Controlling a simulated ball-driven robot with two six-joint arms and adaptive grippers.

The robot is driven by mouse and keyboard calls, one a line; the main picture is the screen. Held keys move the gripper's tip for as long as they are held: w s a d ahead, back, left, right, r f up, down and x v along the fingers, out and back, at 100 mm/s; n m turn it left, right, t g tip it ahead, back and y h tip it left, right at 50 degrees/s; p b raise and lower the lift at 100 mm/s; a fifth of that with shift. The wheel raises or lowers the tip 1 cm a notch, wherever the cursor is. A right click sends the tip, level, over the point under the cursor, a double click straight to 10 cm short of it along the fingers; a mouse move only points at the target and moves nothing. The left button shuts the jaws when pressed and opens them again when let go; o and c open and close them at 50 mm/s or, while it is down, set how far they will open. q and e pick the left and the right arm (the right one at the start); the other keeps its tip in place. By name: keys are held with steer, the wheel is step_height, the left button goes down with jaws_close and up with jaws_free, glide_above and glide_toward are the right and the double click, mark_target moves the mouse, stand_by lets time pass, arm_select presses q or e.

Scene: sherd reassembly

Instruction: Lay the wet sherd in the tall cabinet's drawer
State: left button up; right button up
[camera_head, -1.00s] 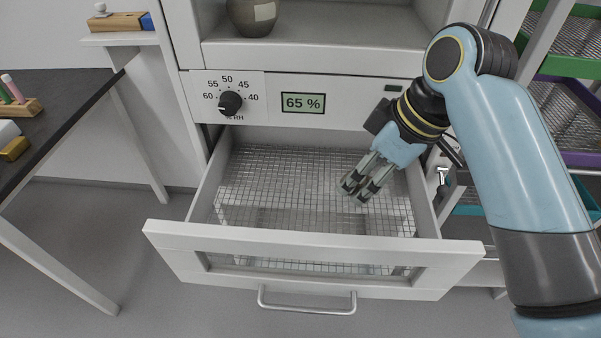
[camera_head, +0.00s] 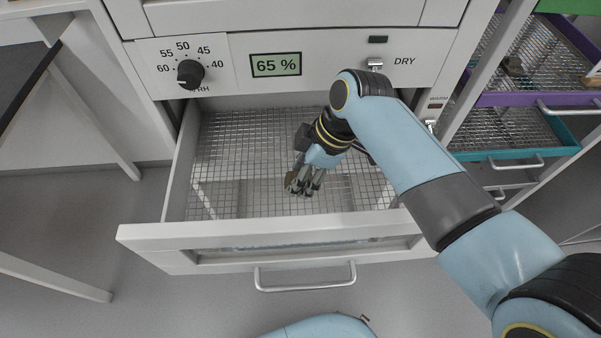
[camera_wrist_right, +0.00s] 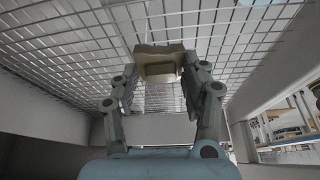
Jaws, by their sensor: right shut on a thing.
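The cabinet's drawer (camera_head: 170,234) is pulled open, with a wire mesh floor (camera_head: 235,135). My right gripper (camera_head: 303,190) is inside the drawer, pointing down over the mesh. It is shut on a brown sherd (camera_head: 290,182), which shows only as a small patch beside the fingers in the head view. In the right wrist view the sherd (camera_wrist_right: 160,62) sits between the fingertips, with the mesh close behind it. I cannot tell whether the sherd touches the mesh. My left gripper is not in view.
The cabinet front has a humidity dial (camera_head: 190,73), a display reading 65 % (camera_head: 275,65) and a DRY switch (camera_head: 375,64). The drawer handle (camera_head: 305,280) faces me. A rack with purple (camera_head: 535,99) and teal (camera_head: 520,153) trays stands at right. A dark table (camera_head: 25,90) is at left.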

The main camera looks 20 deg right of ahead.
steer(key=shift+f, duration=0.15)
steer(key=o, duration=1.1)
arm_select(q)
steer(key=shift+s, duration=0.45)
arm_select(e)
steer(key=shift+o, duration=0.2)
steer(key=shift+d+r, duration=0.15)
steer(key=shift+r, duration=0.4)
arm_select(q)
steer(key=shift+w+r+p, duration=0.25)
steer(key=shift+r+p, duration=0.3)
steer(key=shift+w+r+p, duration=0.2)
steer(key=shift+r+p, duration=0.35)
arm_select(e)
steer(key=v, duration=1.1)
steer(key=shift+r, duration=0.1)
